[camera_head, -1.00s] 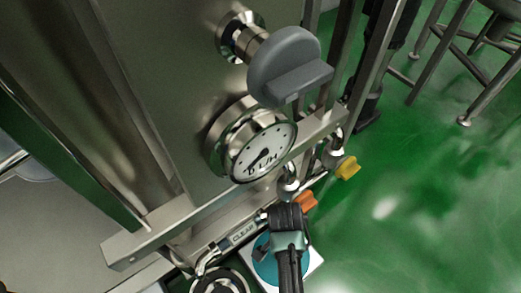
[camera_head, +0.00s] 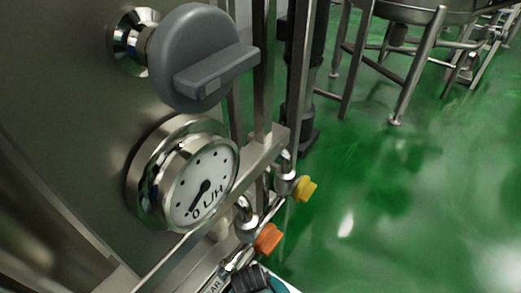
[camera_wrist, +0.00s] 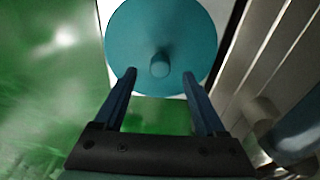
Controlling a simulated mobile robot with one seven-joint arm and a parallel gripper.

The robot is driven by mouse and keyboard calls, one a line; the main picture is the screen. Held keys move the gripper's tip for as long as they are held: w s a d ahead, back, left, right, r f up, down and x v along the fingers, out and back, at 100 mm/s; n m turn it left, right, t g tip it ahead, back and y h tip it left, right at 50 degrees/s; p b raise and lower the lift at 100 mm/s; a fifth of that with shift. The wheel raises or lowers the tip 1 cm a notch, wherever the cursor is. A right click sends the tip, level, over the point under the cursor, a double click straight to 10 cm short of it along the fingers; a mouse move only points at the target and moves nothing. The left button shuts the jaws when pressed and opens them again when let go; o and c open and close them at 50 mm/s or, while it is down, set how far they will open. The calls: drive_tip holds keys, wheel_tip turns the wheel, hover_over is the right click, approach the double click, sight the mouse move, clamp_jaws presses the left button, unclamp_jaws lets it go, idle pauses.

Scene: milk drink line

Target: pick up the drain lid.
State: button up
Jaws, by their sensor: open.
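The drain lid is a round teal disc (camera_wrist: 190,35) with a small knob (camera_wrist: 160,66) near its lower middle, at the top centre of the wrist view. It lies on a white square surface (camera_wrist: 233,40). My gripper (camera_wrist: 159,74) is open, with its two dark blue fingers pointing toward the lid. The fingertips appear on either side of the knob, apart from it, over the lower part of the disc. I cannot tell the height gap. In the head view, only a dark part of my arm's end shows at the bottom edge, and the lid is mostly cut off.
A steel machine carries a flow dial (camera_head: 203,187) and a grey rotary knob (camera_head: 200,57). An orange valve handle (camera_head: 268,238) and a yellow one (camera_head: 305,189) stick out near its base rail. Steel bars (camera_wrist: 262,60) run close right of the lid. Green floor (camera_head: 380,220) is open.

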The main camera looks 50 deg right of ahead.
drive_tip(key=shift+d+f+b, duration=0.25)
drive_tip(key=shift+f+b, duration=1.05)
drive_tip(key=shift+d+f+b, duration=0.25)
drive_tip(key=shift+f+b, duration=1)
drive_tip(key=shift+r, duration=0.1)
clamp_jaws()
